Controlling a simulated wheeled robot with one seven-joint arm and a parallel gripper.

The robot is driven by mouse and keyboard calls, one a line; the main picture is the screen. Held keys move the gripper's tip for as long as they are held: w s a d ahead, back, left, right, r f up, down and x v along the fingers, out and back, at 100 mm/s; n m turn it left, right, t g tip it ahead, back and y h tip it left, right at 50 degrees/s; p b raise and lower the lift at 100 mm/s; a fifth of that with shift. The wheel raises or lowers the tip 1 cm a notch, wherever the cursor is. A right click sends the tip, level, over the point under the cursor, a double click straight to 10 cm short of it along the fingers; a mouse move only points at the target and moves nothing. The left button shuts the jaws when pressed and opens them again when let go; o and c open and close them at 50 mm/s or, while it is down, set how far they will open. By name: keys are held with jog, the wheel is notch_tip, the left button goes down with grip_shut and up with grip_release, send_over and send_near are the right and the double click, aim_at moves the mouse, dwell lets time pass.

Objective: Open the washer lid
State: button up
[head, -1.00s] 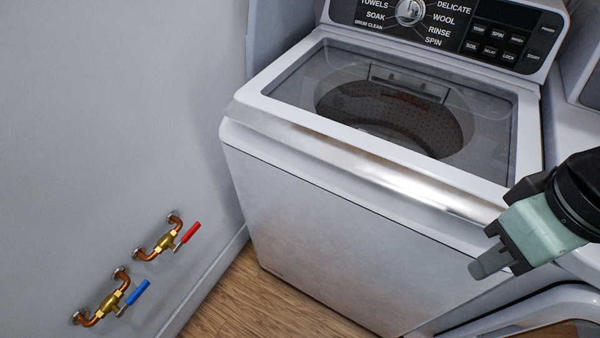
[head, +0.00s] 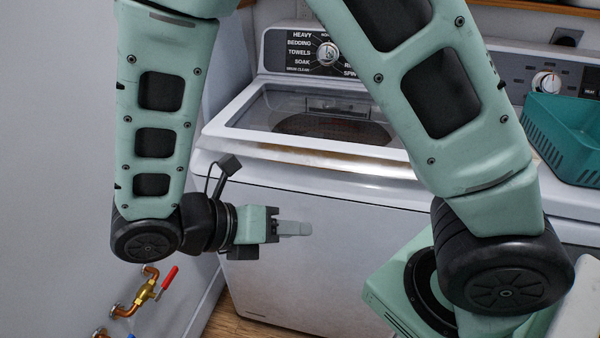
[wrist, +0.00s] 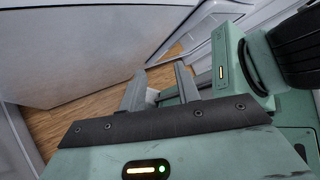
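The white washer (head: 290,220) stands against the left wall. Its lid (head: 258,112), with a large clear window, lies shut on top, and the drum shows through it. The lid's front edge is above a shiny strip. My gripper (head: 308,229) is in front of the washer's front panel, below the lid's front edge, pointing right in the head view. In the wrist view, the two fingers of my gripper (wrist: 162,78) are apart with nothing between them. The washer's front panel (wrist: 70,45) fills the upper left there. My arm hides the washer's right part in the head view.
A dryer (head: 510,75) stands right of the washer, with a teal basket (head: 562,135) on top. Pipes with a red-handled valve (head: 150,288) stick out from the left wall. Wood floor (wrist: 65,125) shows below the washer.

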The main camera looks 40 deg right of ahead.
aim_at(305, 164)
jog(key=w+a+f+n+t+h+b, duration=0.2)
jog(key=w+f+n+t+h, duration=0.2)
jog(key=w+n+t+h, duration=0.65)
jog(key=w+d+g+y, duration=0.1)
jog(key=d, duration=0.4)
jog(key=d+r+n+g+y+p, duration=0.1)
jog(key=d, duration=0.4)
jog(key=w+d+r+n+g+y+p, duration=0.1)
jog(key=d, duration=0.5)
jog(key=shift+w+r+n, duration=0.25)
jog(key=shift+w, duration=0.05)
grip_shut()
